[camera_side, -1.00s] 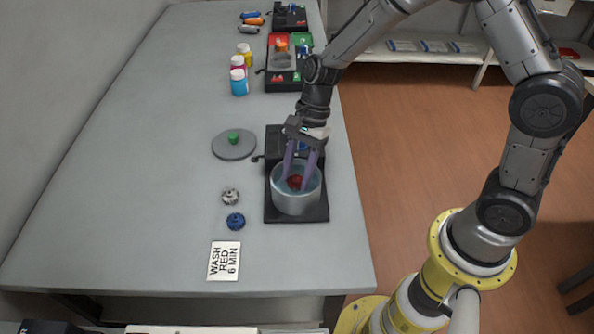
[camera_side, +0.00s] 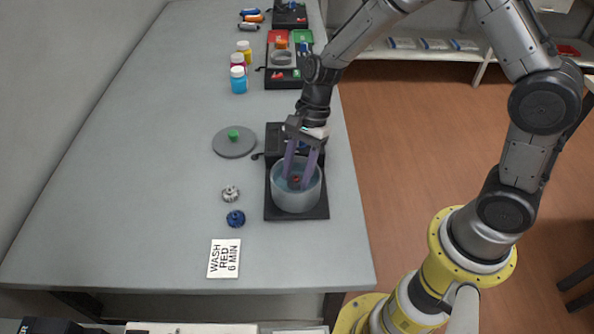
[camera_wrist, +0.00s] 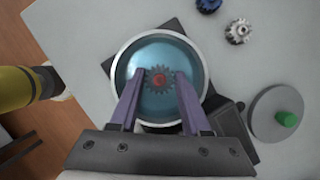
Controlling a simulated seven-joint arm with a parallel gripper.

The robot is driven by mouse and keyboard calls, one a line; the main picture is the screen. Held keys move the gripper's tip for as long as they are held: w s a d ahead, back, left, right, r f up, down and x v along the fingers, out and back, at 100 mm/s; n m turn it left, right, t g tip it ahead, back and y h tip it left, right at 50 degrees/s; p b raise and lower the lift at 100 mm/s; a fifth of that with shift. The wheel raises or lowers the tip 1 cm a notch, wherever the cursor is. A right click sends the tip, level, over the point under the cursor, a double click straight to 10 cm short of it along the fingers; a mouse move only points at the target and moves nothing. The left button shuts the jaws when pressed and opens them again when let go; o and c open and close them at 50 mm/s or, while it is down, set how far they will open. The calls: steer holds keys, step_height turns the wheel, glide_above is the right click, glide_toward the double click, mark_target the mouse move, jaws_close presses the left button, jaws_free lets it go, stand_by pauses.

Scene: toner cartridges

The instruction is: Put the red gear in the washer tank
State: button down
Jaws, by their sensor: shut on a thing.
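The washer tank (camera_side: 297,203) is a round grey pot of bluish liquid on a black base. It also shows in the wrist view (camera_wrist: 200,62). My gripper (camera_side: 296,180) reaches down into the tank with its two purple fingers. In the wrist view my gripper (camera_wrist: 159,79) is shut on the red gear (camera_wrist: 158,84), which looks dark with a red centre. The gear is inside the tank wall, near the middle; in the side view only a small red part (camera_side: 295,178) shows. I cannot tell whether it touches the bottom.
A round grey lid (camera_side: 234,147) with a green knob lies left of the tank. A silver gear (camera_side: 230,194), a blue gear (camera_side: 236,219) and a "WASH RED 6 MIN" card (camera_side: 224,259) lie nearby. Bottles (camera_side: 239,82) stand farther back. The table's left is clear.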

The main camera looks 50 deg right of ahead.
steer(key=shift+f, duration=0.5)
stand_by(0.8)
steer(key=shift+c, duration=1.4)
jaws_free()
steer(key=shift+r, duration=4.15)
